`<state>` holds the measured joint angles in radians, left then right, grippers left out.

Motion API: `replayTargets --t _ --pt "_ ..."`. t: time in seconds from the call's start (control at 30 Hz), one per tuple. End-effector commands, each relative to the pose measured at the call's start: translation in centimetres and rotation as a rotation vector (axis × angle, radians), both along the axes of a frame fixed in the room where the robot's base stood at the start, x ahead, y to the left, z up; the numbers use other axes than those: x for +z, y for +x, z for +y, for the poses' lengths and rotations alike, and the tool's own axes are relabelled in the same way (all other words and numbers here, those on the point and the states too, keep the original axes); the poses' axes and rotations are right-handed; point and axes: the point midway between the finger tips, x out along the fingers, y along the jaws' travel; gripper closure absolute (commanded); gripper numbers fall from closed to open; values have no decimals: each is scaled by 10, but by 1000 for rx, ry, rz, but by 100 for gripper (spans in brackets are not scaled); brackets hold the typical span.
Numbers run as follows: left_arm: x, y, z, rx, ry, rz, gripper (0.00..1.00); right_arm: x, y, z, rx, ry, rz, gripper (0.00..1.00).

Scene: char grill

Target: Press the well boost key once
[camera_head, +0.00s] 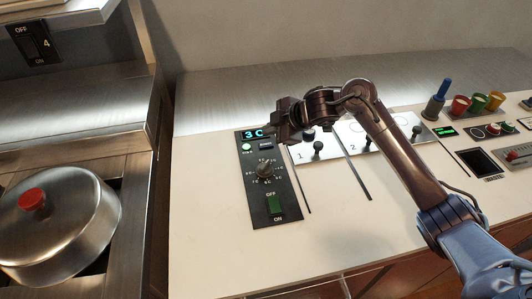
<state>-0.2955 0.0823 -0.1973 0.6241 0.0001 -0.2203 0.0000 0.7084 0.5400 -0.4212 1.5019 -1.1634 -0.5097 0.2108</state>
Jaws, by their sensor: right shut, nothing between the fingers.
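A black control panel (284,212) lies on the pale counter, with a lit display (253,134) at its top. Under the display are a pale round button (246,147) and a small dark rectangular key (266,145). Their labels are too small to read, so I cannot tell which one is the well boost key. My right gripper (279,133) is shut and empty, just right of the display at the panel's top edge. It hides the panel's top right corner; I cannot tell whether it touches anything. My left gripper is out of view.
The panel also has a round knob (264,170) and a green rocker switch (274,204). A lidded pot (70,225) sits at left.

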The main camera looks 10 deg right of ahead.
Motion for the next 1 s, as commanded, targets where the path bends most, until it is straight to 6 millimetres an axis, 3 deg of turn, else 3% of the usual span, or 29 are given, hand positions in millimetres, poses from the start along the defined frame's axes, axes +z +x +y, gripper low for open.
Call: replayTargets --t 0.03,0.2,1.0 --pt "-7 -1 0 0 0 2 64 -11 0 0 1 -1 2 100" --pt "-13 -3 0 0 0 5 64 -21 0 0 0 0 1 100" --pt "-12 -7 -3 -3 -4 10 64 -21 0 0 1 0 1 100"
